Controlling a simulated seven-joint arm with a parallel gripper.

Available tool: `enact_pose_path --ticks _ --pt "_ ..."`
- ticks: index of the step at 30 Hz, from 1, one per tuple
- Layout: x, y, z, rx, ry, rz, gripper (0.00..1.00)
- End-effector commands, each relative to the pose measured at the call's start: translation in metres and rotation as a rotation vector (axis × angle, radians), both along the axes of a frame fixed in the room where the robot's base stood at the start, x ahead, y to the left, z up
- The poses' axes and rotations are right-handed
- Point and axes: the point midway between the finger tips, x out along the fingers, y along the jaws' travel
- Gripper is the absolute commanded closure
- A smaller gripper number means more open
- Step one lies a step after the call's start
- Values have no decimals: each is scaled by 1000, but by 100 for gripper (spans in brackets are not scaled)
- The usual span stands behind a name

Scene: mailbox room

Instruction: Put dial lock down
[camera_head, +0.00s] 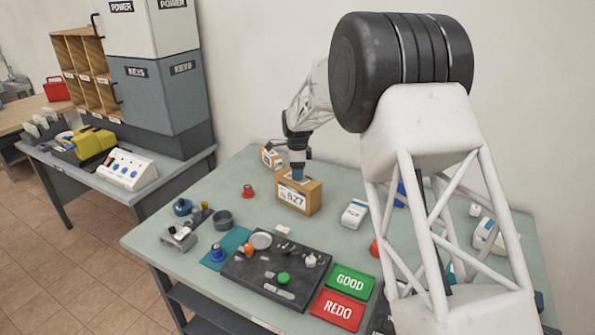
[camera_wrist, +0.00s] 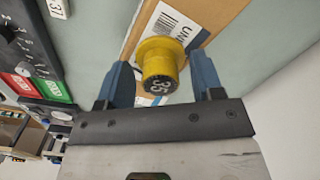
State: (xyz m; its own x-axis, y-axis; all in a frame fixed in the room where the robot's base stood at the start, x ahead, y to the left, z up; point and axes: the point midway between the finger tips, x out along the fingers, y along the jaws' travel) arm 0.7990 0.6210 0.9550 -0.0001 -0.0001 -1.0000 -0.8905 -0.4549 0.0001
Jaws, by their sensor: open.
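A yellow dial lock (camera_wrist: 160,62) with a round flange and the number 35 shows in the wrist view. It lies between the blue fingers of my gripper (camera_wrist: 161,78), with a visible gap on its left side. My gripper is open. Behind the dial lock is a cardboard box (camera_wrist: 204,12) with a barcode label; I cannot tell whether the lock rests on it. In the head view my gripper (camera_head: 297,172) is at the top of the cardboard box (camera_head: 312,198) marked 827, and the dial lock cannot be made out there.
A dark tray (camera_head: 240,272) with small parts lies in front of the box. Green GOOD (camera_head: 351,281) and red REDO (camera_head: 338,310) pads are beside it. A white box (camera_head: 354,213) stands to the right.

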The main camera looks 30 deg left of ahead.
Motion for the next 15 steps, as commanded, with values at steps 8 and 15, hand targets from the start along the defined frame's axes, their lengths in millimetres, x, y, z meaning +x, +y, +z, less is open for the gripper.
enact_pose_path --ticks 8,15 --pt "0 0 23 0 -1 0 39" --pt "0 0 60 1 -2 0 39"
